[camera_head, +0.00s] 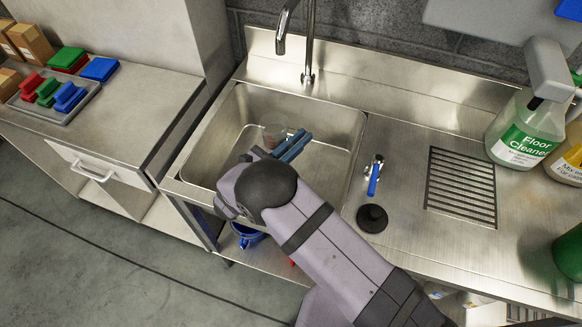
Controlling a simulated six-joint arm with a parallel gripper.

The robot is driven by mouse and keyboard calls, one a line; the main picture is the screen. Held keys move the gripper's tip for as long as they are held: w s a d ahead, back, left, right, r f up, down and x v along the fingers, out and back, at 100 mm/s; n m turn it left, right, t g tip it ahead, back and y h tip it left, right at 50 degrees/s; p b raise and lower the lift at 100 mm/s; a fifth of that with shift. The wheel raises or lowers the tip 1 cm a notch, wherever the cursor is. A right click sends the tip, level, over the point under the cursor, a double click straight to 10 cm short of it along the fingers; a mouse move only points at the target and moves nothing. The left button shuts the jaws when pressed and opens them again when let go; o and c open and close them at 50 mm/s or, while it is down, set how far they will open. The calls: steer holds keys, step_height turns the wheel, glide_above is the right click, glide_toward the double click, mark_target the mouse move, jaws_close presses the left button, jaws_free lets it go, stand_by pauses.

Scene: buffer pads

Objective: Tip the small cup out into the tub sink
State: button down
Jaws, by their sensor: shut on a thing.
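The tub sink (215,130) is a rectangular steel basin left of the middle. The small cup (274,133) is clear and slightly pinkish, and shows inside the basin's outline, just left of my blue fingers. My gripper (288,141) reaches over the front rim and is shut on the cup. The cup's exact tilt and its height over the basin floor are hard to tell. My arm hides the front right part of the basin.
A tap (309,60) stands behind the basin. A blue-handled valve (374,178), a black plunger-like stopper (372,217) and a drain grate (462,186) are to the right. A floor cleaner bottle (517,135) stands farther right. A left counter holds colored pads (68,97).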

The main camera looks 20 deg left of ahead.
mark_target(278, 145)
steer(key=shift+y, duration=0.3)
steer(key=a, duration=0.2)
steer(key=s+a+b, duration=0.1)
steer(key=a, duration=0.2)
steer(key=s+a+f+b, duration=0.1)
steer(key=a, duration=0.1)
steer(key=shift+a, duration=0.25)
steer(key=shift+d+f, duration=0.1)
steer(key=shift+d+f+m, duration=0.4)
steer(key=shift+f+m, duration=0.3)
steer(key=shift+f, duration=0.05)
steer(key=d+r+m+p, duration=0.1)
steer(key=p, duration=0.2)
steer(key=shift+r+m+g+y, duration=0.15)
steer(key=shift+m+g+y, duration=0.15)
steer(key=shift+g+y, duration=0.1)
steer(key=shift+d+f+m+g+p, duration=0.3)
steer(key=shift+d+m+p, duration=0.1)
steer(key=shift+m+p, duration=0.6)
steer(key=shift+s+d+m+y+p, duration=0.1)
steer(key=shift+d+m+y+p, duration=0.15)
steer(key=shift+m+y+p, duration=0.25)
steer(key=shift+a+m+p, duration=0.15)
steer(key=shift+m+p, duration=0.45)
steer(key=shift+p, duration=0.15)
steer(key=shift+a+r+m+g+y+p, duration=0.15)
steer(key=shift+a+m+g+y+p, duration=0.15)
steer(key=shift+a+m+y+p, duration=0.25)
